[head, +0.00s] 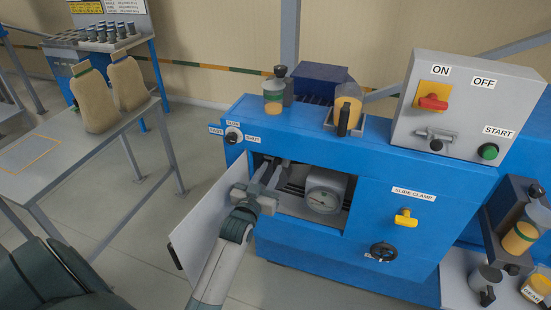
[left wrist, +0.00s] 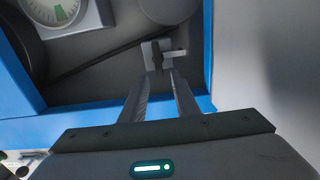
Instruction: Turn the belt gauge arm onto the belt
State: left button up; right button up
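My left gripper (head: 272,168) reaches through the open front of the blue machine (head: 300,255). Its two fingers stand apart with a narrow gap, and I see nothing held between them. In the left wrist view the gripper's fingertips (left wrist: 164,72) are just short of a small grey bracket with a dark knob and a pale lever (left wrist: 174,53). This may be the belt gauge arm; whether the fingers touch it I cannot tell. A round gauge dial (head: 322,200) sits inside the opening, right of the gripper; it also shows in the left wrist view (left wrist: 55,12). My right gripper is not in view.
The opening's white door (head: 205,225) hangs open at left, close to my left arm. A yellow slide clamp handle (head: 405,217) and black knob (head: 383,252) are on the front. A control box (head: 465,105) stands on top right. A grey table (head: 70,150) is at left.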

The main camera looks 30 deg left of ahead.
aim_at(275, 163)
pick_arm(q)
jog(key=shift+p+x, duration=0.5)
jog(key=shift+x, duration=2.15)
grip_shut()
